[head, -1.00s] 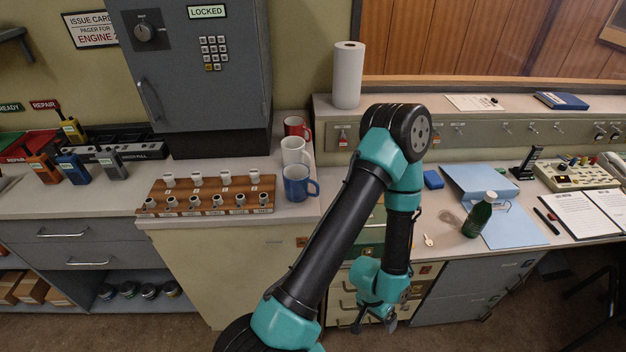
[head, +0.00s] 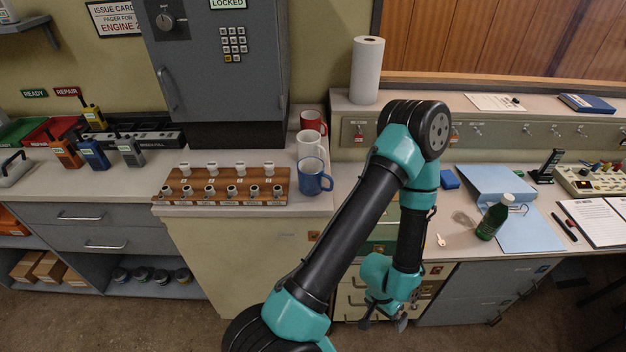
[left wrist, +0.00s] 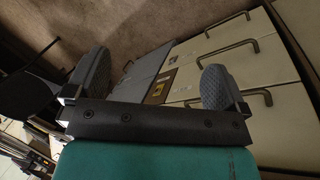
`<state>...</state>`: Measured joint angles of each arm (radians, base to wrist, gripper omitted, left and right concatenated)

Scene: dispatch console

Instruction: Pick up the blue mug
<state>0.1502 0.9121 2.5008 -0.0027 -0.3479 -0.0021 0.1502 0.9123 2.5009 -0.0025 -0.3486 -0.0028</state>
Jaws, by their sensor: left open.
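The blue mug (head: 312,178) stands upright on the counter in the head view, with its handle to the right. It is in front of a white mug (head: 310,146) and a red mug (head: 313,121), the three in a row going back. My left gripper (head: 385,322) hangs low in front of the drawers, below the desk top and well below and to the right of the blue mug. In the left wrist view my left gripper (left wrist: 152,85) is open and empty, its two grey pads wide apart. The mug does not show there. My right gripper is not in view.
A wooden rack (head: 225,187) with several small white-topped items sits just left of the blue mug. The grey locked cabinet (head: 215,80) stands behind it. A paper towel roll (head: 366,70) is on the ledge. A green bottle (head: 493,217) stands on the desk at right.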

